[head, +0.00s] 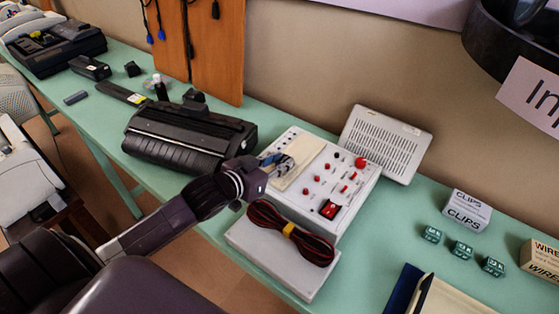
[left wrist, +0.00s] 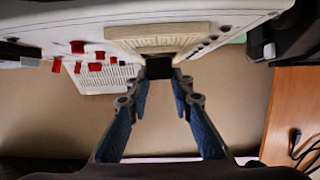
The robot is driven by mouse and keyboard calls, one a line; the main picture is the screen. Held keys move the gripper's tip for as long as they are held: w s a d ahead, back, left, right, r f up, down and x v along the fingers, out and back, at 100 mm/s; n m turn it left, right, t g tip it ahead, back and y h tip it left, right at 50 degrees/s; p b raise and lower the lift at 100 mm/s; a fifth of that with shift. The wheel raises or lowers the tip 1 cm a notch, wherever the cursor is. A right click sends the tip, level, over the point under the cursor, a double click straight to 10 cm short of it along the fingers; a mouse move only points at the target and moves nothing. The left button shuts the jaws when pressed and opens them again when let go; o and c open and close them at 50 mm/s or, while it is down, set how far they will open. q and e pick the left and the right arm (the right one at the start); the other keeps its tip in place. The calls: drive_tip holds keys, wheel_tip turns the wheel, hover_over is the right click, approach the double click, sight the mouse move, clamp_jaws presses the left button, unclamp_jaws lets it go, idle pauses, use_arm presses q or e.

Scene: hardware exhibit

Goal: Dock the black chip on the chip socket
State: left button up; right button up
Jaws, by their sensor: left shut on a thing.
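My left gripper (head: 282,163) reaches over the white panel box (head: 346,200) with red knobs, at the beige board on its top. In the left wrist view my left gripper (left wrist: 160,76) is shut on a small black chip (left wrist: 158,65). The chip sits between the fingertips, right by the edge of the beige board (left wrist: 155,32), which also shows in the head view (head: 300,175). I cannot tell whether chip and board touch. The chip is not clear in the head view, and I cannot make out the socket's contacts. My right gripper is not in view.
A red-and-black cable coil (head: 288,232) lies on a grey case (head: 262,262) in front of the panel box. A black printer-like machine (head: 185,137) stands to the left, a white vented box (head: 388,142) behind.

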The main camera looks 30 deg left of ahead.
use_arm(q)
drive_tip(key=shift+f, duration=0.5)
drive_tip(key=o, duration=0.8)
drive_tip(key=shift+c, duration=0.2)
drive_tip(key=shift+p+v, duration=0.5)
drive_tip(key=shift+v, duration=0.45)
drive_tip(key=shift+p+v, duration=3.15)
drive_tip(key=shift+v, duration=1.45)
drive_tip(key=shift+f, duration=0.1)
